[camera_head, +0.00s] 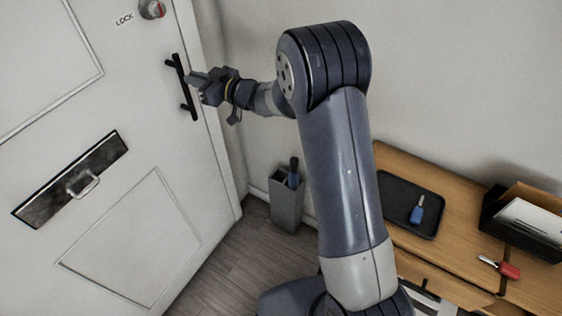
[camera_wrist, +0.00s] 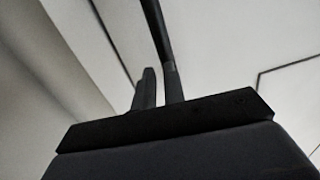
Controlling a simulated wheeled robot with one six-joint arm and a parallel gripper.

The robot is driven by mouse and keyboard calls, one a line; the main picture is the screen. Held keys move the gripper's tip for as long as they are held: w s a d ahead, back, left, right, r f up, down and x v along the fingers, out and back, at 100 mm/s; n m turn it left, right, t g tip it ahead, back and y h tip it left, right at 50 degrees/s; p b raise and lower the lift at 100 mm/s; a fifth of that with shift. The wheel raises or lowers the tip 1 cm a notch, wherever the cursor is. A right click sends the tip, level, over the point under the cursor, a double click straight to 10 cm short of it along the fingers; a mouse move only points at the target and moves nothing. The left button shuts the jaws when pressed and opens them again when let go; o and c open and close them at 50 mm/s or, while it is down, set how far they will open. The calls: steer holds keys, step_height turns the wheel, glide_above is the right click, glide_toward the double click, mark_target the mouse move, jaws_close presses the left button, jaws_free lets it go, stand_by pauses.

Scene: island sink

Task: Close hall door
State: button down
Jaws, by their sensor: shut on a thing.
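The white hall door (camera_head: 140,205) fills the left of the head view, with a black bar handle (camera_head: 183,88) near its right edge. My gripper (camera_head: 192,82) is at the handle and shut on it around its middle. In the wrist view the dark handle bar (camera_wrist: 155,25) runs up from my gripper's fingers (camera_wrist: 158,88), against the pale door panel (camera_wrist: 230,50). The gripper hides part of the handle. Whether the door is fully in its frame cannot be told.
A lock knob (camera_head: 152,9) and a metal mail slot (camera_head: 70,180) are on the door. A grey umbrella stand (camera_head: 287,204) stands by the wall. On the right, a wooden table (camera_head: 455,240) bears a black tray (camera_head: 400,222), a blue-tagged key, a red item (camera_head: 509,270) and a letter holder (camera_head: 535,245).

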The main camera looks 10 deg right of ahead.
steer(key=shift+w+a+r, duration=0.15)
steer(key=shift+a+r, duration=0.35)
steer(key=shift+r, duration=0.15)
steer(key=shift+d, duration=0.1)
steer(key=f+b+v, duration=0.1)
steer(key=v, duration=1)
steer(key=shift+d+b, duration=0.3)
steer(key=shift+b, duration=0.1)
steer(key=p+x, duration=0.1)
steer(key=x, duration=0.9)
steer(key=shift+a, duration=0.4)
steer(key=shift+w+f, duration=0.1)
